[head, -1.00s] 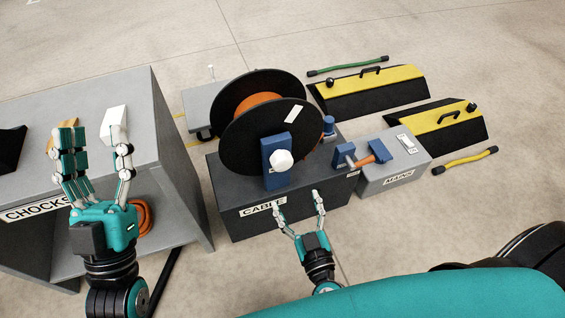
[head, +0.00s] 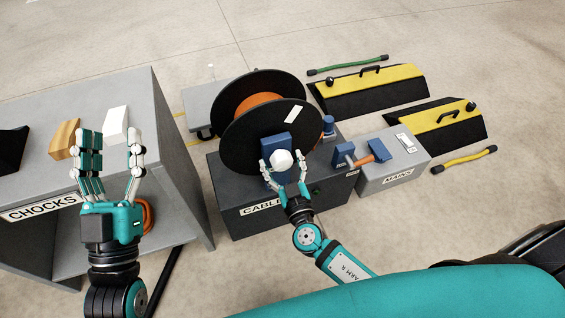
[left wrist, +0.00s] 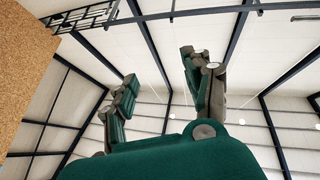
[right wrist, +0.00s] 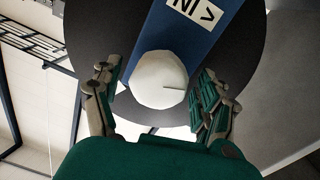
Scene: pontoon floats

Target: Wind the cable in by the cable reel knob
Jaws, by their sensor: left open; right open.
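The cable reel (head: 254,137) has black flanges around an orange cable winding (head: 258,106). It stands on a grey box labelled CABLE (head: 330,207). Its white knob (head: 281,160) sits on a blue crank plate (head: 277,143) on the near flange. My right gripper (head: 284,163) is open, with its fingers on either side of the knob; the right wrist view shows the knob (right wrist: 159,80) between the spread fingers, with gaps beside it.
The grey CHOCKS bench (head: 172,170) at left carries a wooden block (head: 66,139) and a white block (head: 115,123). A MAINS box (head: 398,170) with an orange-handled blue part stands right of the reel. Black-yellow ramps (head: 437,127) lie behind on open floor.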

